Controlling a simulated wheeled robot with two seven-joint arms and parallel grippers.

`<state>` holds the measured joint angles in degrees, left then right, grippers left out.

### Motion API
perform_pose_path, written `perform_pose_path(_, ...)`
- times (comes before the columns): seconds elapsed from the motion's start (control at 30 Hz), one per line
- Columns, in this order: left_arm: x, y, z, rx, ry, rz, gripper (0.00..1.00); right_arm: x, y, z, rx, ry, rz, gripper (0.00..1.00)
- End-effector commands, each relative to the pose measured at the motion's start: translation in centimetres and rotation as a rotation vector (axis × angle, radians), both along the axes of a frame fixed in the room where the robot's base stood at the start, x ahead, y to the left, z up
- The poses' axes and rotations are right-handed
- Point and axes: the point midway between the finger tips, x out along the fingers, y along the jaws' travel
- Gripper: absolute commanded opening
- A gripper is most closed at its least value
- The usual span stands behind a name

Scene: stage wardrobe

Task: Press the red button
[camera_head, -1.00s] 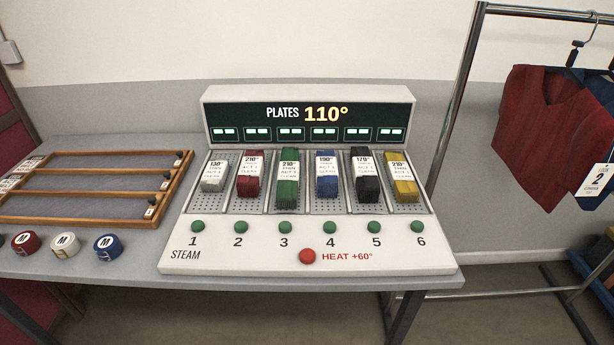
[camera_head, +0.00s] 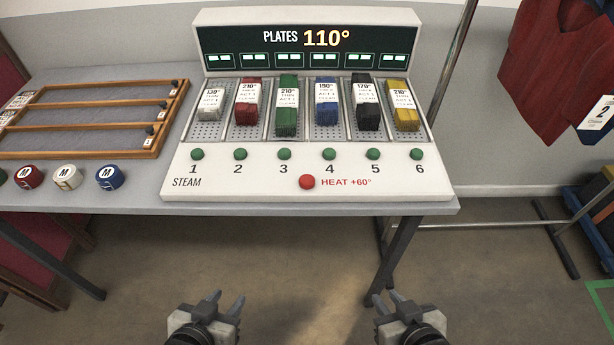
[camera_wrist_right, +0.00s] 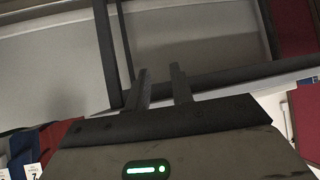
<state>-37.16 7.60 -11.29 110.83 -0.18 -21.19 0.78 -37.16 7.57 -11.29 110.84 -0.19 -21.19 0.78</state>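The red button (camera_head: 307,182) sits at the front middle of the white steam console (camera_head: 240,188), beside the label HEAT +60°. The console display (camera_head: 306,38) reads PLATES 110°. My left gripper (camera_head: 226,304) and my right gripper (camera_head: 386,302) are low in the head view, in front of the table and well short of the button. Both have their fingers apart with nothing between them. The right gripper's two fingers (camera_wrist_right: 160,90) also show apart and empty in the right wrist view.
Several green buttons (camera_head: 284,154) numbered 1 to 6 line the console above the red one. Coloured folded cloths (camera_head: 288,122) stand in slots behind them. A wooden rack (camera_head: 80,155) and round tins (camera_head: 110,177) are at left. A clothes rail with red garments (camera_head: 560,70) is at right.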

Motion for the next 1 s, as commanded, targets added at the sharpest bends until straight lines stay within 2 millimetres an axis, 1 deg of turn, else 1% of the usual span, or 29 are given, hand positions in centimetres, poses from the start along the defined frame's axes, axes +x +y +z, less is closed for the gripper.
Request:
perform_pose_path(0.03,-0.01,0.0,0.01,0.0,0.0,0.0,0.36,0.0,0.0,0.0,0.0,0.0,0.0,0.09)
perform_pose_path(0.07,-0.01,0.0,0.01,0.0,0.0,0.0,0.36,0.01,0.0,0.01,0.0,0.0,0.0,0.0)
perform_pose_path(1.0,-0.01,0.0,0.01,0.0,0.0,0.0,0.36,-0.01,0.0,-0.01,0.0,0.0,0.0,0.0)
